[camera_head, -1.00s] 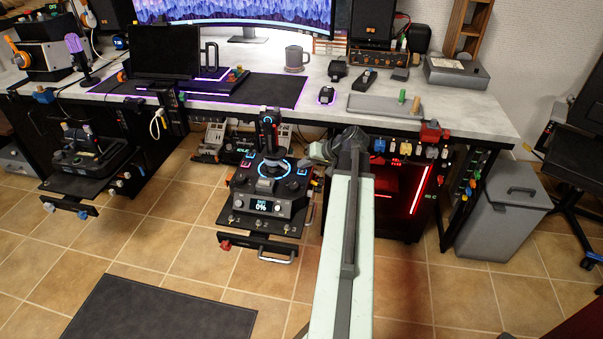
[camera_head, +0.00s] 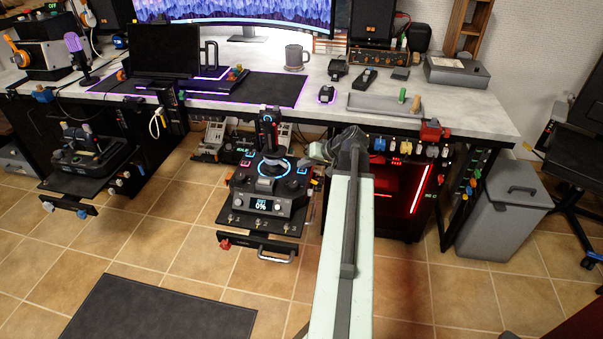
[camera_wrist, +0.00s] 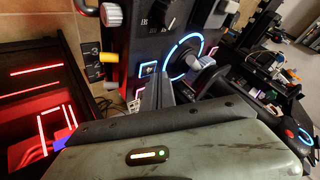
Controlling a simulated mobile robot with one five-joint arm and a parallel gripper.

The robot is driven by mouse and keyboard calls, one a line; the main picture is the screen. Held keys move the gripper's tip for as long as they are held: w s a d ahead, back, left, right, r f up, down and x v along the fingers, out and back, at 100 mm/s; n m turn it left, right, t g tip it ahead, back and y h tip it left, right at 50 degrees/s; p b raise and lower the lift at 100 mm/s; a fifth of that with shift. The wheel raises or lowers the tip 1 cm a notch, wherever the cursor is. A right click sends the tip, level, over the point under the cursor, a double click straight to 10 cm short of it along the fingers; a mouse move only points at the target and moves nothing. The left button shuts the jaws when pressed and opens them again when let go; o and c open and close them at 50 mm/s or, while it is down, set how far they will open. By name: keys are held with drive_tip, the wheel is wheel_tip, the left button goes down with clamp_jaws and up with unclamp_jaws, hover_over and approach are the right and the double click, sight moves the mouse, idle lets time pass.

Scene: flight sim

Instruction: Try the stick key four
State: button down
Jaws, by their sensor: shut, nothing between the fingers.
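The flight stick (camera_head: 267,137) stands upright on a dark stick base (camera_head: 268,185) under the desk front. A blue lit ring surrounds its foot, and small lit keys sit around it. A front display (camera_head: 262,206) reads 0%. My gripper (camera_head: 322,152) is just right of the base, its fingers partly hidden by my arm. In the wrist view, my gripper (camera_wrist: 163,88) is shut and empty, its fingers pointing toward the panel beside a small lit square key (camera_wrist: 148,69) and the blue ring (camera_wrist: 182,55). I cannot tell whether the fingertips touch a key, or which key is number four.
A throttle-like unit (camera_head: 85,155) stands on another shelf at left. A red-lit computer case (camera_head: 403,195) is close on the right, below several coloured knobs. A grey bin (camera_head: 500,212) stands further right. The tiled floor in front is mostly clear, with a dark mat (camera_head: 165,310).

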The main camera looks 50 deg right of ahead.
sight(304, 172)
drive_tip(key=shift+f+b, duration=0.45)
drive_tip(key=shift+f, duration=0.15)
idle(0.6)
drive_tip(key=shift+r, duration=0.15)
drive_tip(key=shift+r+p, duration=0.8)
drive_tip(key=shift+p, duration=0.1)
wheel_tip(304, 172, up, 5)
drive_tip(key=p, duration=0.5)
idle(0.5)
drive_tip(key=shift+f, duration=0.1)
